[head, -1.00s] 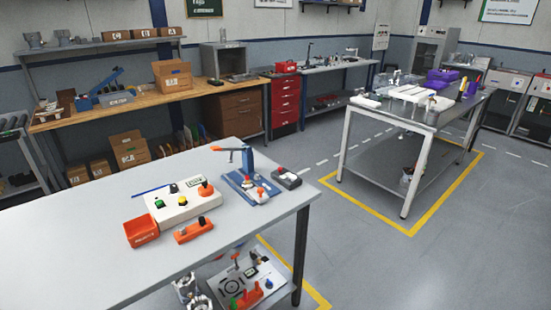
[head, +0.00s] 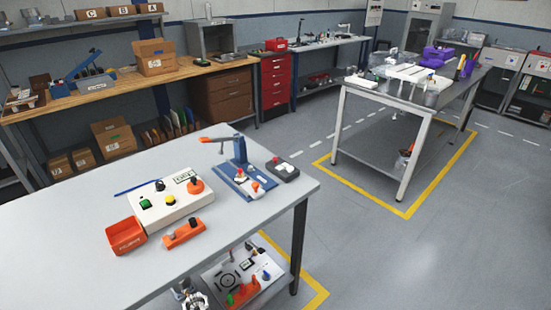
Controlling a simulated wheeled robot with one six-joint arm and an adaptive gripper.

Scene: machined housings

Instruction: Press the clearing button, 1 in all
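A white control box (head: 170,212) sits on the grey table (head: 70,250) in the head view. On its top are a green button (head: 145,203), a yellow button (head: 169,201), a small black knob (head: 160,185) and an orange-red knob (head: 195,186), with a small display behind them. No readable label shows which button is the clearing button. A small dark box (head: 283,171) with a red button (head: 276,160) stands at the table's far right.
A red bin (head: 126,236) and an orange block with a dark knob (head: 183,233) lie before the control box. A blue fixture with an orange-handled lever (head: 240,160) stands to its right. The table's left part is bare. Grey floor (head: 380,260) is open on the right.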

